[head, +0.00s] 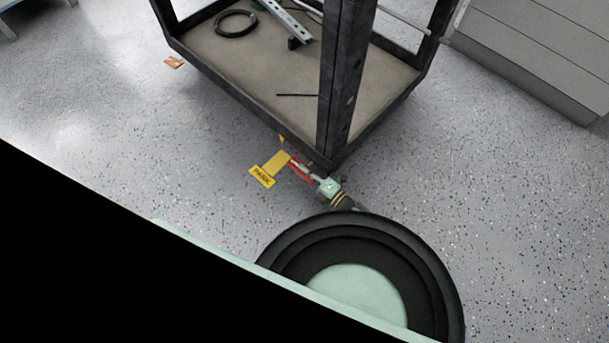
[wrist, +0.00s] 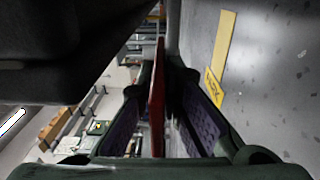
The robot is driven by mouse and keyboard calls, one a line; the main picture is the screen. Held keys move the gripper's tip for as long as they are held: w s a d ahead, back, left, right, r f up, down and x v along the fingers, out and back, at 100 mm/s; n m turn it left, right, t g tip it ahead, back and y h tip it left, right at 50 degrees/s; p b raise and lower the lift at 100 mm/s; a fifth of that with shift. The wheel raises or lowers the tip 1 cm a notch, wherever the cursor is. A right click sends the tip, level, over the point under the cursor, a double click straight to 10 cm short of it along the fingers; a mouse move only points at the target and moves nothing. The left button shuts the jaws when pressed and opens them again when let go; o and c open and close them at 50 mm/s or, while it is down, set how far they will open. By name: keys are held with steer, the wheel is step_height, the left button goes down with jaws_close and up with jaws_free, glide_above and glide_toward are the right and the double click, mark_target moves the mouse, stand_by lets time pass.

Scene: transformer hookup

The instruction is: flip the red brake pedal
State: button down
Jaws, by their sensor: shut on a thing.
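The red brake pedal (head: 300,171) is low at the near corner of the dark-framed cart. In the wrist view the pedal (wrist: 157,95) is a thin upright red plate seen nearly edge-on. My gripper (wrist: 163,125) has one dark finger on each side of it and is shut on it. In the head view my gripper (head: 308,174) reaches the pedal from the lower right, close to the floor. The pedal's mount and the far side of the pedal are hidden.
A yellow PARK label (head: 262,176) lies beside the pedal, with a yellow strip behind it. The cart's upright post (head: 340,90) stands just above my gripper. A cable coil (head: 236,23) lies on the cart deck (head: 230,65). Speckled floor is open at right.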

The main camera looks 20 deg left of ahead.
steer(key=shift+f+y+b, duration=0.2)
steer(key=shift+y+b, duration=0.2)
steer(key=shift+b, duration=0.25)
steer(key=shift+r, duration=0.2)
steer(key=c, duration=1.8)
jaws_free()
steer(key=shift+o, duration=0.2)
steer(key=shift+r, duration=0.1)
